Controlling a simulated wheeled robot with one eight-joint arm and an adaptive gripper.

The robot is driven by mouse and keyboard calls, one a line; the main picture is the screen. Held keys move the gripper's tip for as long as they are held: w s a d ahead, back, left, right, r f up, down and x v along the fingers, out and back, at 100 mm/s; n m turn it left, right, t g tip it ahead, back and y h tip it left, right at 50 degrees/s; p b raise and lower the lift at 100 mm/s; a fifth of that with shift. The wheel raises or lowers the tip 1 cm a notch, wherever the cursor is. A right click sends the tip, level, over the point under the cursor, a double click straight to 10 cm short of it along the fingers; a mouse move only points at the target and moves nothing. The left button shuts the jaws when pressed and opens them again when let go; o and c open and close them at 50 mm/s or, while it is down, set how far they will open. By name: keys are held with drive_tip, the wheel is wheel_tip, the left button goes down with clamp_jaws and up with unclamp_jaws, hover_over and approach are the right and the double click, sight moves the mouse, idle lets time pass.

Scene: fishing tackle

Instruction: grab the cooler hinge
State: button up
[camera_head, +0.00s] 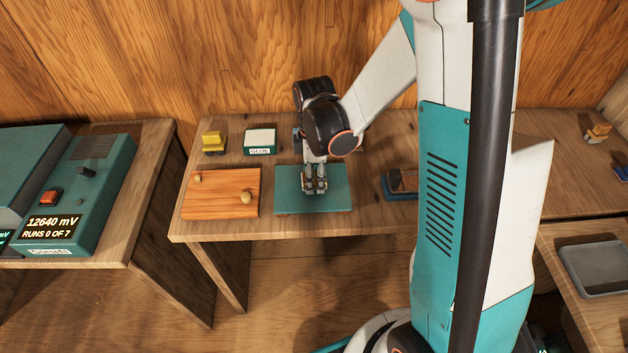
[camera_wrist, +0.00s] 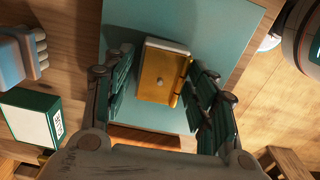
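The cooler hinge (camera_wrist: 157,84) is a brass-yellow plate with a pale edge, a small knob and a rolled barrel along its right side. In the wrist view it lies on a teal mat (camera_wrist: 228,25), between the two fingers of my gripper. My gripper (camera_head: 315,186) points down over the teal mat (camera_head: 339,190) in the head view. Its fingers are apart, one on each side of the hinge, with a visible gap on the left side; contact on the right side is unclear. In the head view the fingers hide the hinge.
A wooden board (camera_head: 222,205) with knobs lies left of the mat. A glue box (camera_head: 260,143) and a yellow object (camera_head: 213,141) stand behind it. A blue-based block (camera_head: 402,183) lies to the right. A teal meter box (camera_head: 90,185) and a grey tray (camera_head: 598,268) sit on other tables.

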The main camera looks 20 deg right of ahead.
drive_tip(key=c, duration=0.7)
drive_tip(key=shift+o, duration=0.2)
drive_tip(key=shift+r, duration=0.1)
